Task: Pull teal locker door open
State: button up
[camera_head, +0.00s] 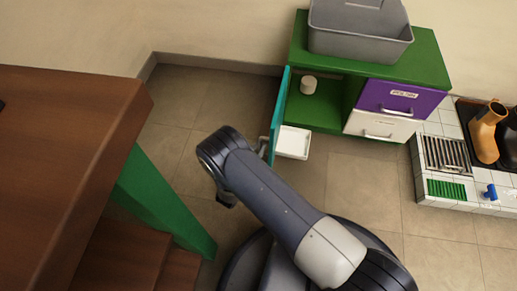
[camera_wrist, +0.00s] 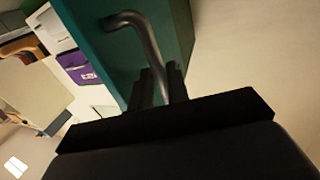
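The teal locker door (camera_head: 279,112) stands swung well open at the left end of the green cabinet (camera_head: 430,62), seen nearly edge-on. Its grey bar handle (camera_head: 263,146) is on the outer face, close to my arm. In the wrist view the teal door (camera_wrist: 105,58) fills the upper middle, and the curved handle (camera_wrist: 142,30) runs down between the two dark fingers of my gripper (camera_wrist: 162,82). The fingers are close on both sides of the bar, shut on it. In the head view my arm's end hides most of the gripper.
A white tray (camera_head: 293,142) is just right of the door. A purple drawer (camera_head: 400,98) and white drawer (camera_head: 380,126) are to the right. A grey bin (camera_head: 360,38) is on top. A wooden table (camera_head: 60,130) stands at left.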

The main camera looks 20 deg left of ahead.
jog(key=o, duration=0.3)
jog(key=shift+f, duration=0.1)
jog(key=shift+o, duration=0.2)
jog(key=shift+s, duration=0.1)
jog(key=s+a+p, duration=0.1)
jog(key=s+p, duration=0.1)
jog(key=s, duration=0.5)
jog(key=shift+s+a, duration=0.15)
jog(key=shift+s, duration=0.05)
